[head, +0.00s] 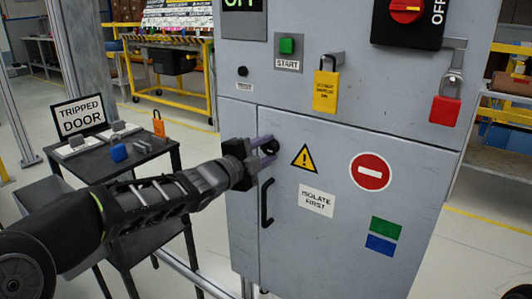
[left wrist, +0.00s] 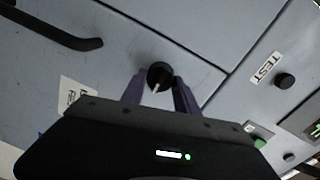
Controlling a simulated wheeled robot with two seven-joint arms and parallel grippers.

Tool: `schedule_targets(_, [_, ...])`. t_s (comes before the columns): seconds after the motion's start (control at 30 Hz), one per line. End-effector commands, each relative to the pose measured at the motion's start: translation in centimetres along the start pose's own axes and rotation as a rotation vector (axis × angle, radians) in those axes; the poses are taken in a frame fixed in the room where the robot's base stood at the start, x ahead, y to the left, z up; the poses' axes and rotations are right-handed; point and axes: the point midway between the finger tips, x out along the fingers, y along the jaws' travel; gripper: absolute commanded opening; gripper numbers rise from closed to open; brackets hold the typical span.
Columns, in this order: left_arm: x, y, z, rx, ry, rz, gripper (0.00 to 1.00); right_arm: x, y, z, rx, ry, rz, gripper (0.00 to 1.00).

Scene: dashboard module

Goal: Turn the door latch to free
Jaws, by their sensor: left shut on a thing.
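The door latch (head: 272,148) is a small black round knob near the upper left corner of the grey cabinet door (head: 330,240). In the left wrist view the latch (left wrist: 160,76) shows a pale pointer line on its face. My left gripper (head: 265,146) is at the latch, its two purple fingers on either side of it. In the left wrist view the gripper (left wrist: 160,90) is shut on the knob. The black door handle (head: 266,203) is below the latch. The door looks closed. My right gripper is not in view.
Above the door are a green START button (head: 287,46), a yellow padlock (head: 326,90), a red padlock (head: 445,109) and a red rotary switch (head: 405,10). A dark side table (head: 150,160) with a "TRIPPED DOOR" sign (head: 80,116) stands left of the cabinet.

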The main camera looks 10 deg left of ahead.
Motion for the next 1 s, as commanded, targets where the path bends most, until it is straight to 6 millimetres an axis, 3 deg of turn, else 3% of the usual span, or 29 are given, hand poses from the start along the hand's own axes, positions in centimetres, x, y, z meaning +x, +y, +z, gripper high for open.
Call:
schedule_targets(0.2, [0.0, 0.1, 0.0, 0.003, 0.001, 0.002, 0.00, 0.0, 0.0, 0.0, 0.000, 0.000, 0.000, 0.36])
schedule_targets(0.23, [0.0, 0.1, 0.0, 0.003, 0.001, 0.002, 0.39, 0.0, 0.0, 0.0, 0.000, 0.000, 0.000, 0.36])
schedule_targets(0.47, [0.0, 0.0, 0.0, 0.001, 0.001, 0.001, 0.58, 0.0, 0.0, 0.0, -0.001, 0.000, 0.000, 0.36])
schedule_targets(0.77, [-0.2, 0.0, 0.0, 0.000, 0.000, 0.001, 0.58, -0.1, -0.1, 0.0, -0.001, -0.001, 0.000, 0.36])
schedule_targets(1.0, [-2.7, -0.2, 0.0, 0.000, -0.001, -0.001, 0.58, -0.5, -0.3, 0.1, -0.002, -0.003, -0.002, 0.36])
